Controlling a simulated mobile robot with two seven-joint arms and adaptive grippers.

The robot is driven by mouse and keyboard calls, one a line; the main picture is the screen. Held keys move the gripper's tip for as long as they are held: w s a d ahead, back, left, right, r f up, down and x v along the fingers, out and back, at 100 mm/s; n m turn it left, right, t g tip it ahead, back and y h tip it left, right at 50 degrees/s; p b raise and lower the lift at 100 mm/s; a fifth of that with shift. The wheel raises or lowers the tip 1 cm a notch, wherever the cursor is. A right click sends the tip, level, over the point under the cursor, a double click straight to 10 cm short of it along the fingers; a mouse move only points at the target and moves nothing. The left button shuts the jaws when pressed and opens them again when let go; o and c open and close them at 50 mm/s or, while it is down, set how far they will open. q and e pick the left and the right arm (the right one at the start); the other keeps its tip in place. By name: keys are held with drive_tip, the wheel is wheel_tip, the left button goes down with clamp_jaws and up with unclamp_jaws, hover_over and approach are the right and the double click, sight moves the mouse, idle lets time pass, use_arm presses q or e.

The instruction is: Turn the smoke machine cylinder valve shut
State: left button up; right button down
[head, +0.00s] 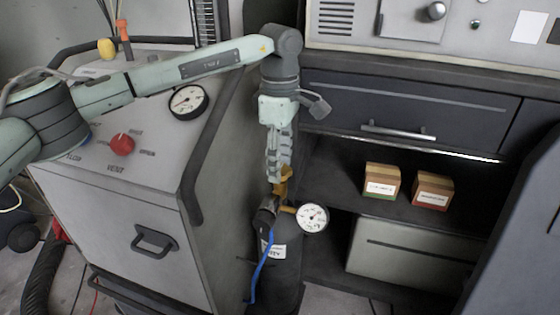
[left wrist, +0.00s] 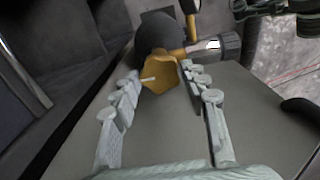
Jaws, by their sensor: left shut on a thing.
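The smoke machine cylinder (head: 287,282) is dark and stands upright between the grey machine and the workbench in the head view. Its valve knob (head: 281,188) is brass-yellow and sits on top. My left gripper (head: 277,176) reaches down over the knob from above, its fingers at the knob. In the left wrist view the lobed knob (left wrist: 159,76) lies between the fingertips, and the left gripper (left wrist: 160,84) is shut on it. The dark cylinder top (left wrist: 160,30) shows behind it. My right gripper is in neither view.
A round gauge (head: 313,218) and a blue hose (head: 262,268) are on the cylinder's valve. The grey smoke machine (head: 120,220) stands close on the left. The workbench shelf (head: 335,185) on the right holds two small boxes (head: 382,182).

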use_arm(q)
drive_tip(key=o, duration=1.2)
drive_tip(key=shift+c, duration=0.2)
wheel_tip(320, 180, up, 12)
